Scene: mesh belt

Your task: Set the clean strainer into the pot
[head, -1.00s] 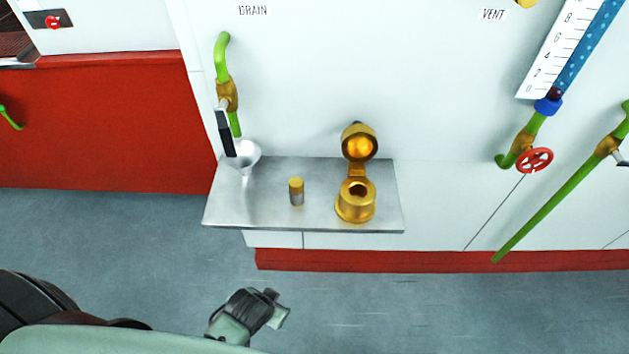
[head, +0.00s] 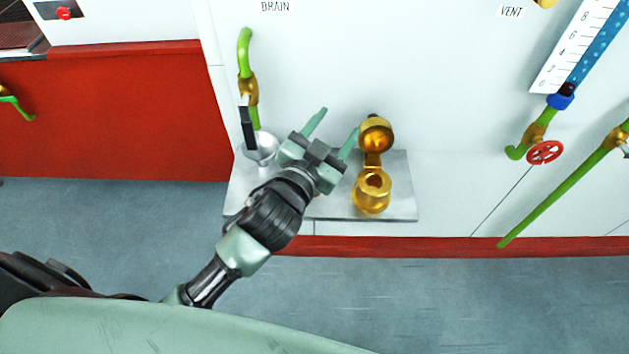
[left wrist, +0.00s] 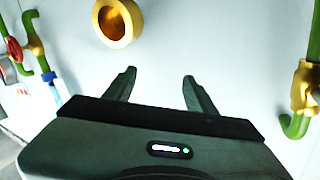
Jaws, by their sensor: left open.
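The brass pot (head: 372,193) stands on the right part of the metal shelf, with its hinged lid (head: 376,135) tipped up and its mouth uncovered. My left gripper (head: 339,122) is open with nothing visible between its fingers, just left of the pot's lid and pointing toward the wall. In the left wrist view its two fingers (left wrist: 160,88) are spread before the white wall, and a round brass piece (left wrist: 117,22), seemingly the lid, shows beyond them. The strainer is not visible now; my left gripper and arm cover the shelf where it stood. My right gripper is not in view.
The metal shelf (head: 402,200) juts from the white wall. A clear funnel (head: 262,148) stands under the green drain pipe (head: 245,55) with its black handle, close left of my gripper. A red handwheel (head: 545,152) and green pipes are farther right.

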